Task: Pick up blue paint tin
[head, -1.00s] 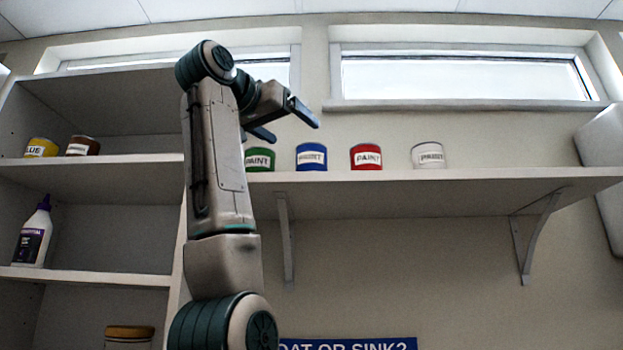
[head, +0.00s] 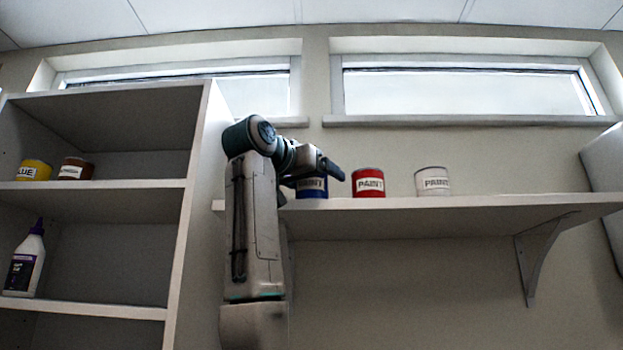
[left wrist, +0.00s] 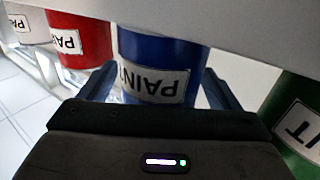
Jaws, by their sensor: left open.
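The blue paint tin (head: 312,187) stands on the wall shelf in the head view, partly hidden behind my left gripper (head: 335,178). In the left wrist view the blue tin (left wrist: 160,62) shows upside down, with its white label facing the camera. My left gripper (left wrist: 155,92) is open, with one finger on each side of the blue tin's label. I cannot tell whether the fingers touch the tin. My right gripper is in no view.
A red tin (head: 368,183) and a white tin (head: 432,181) stand to the right on the shelf (head: 420,204). A green tin (left wrist: 300,115) is close beside one finger in the wrist view. A bookcase (head: 185,220) stands at left.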

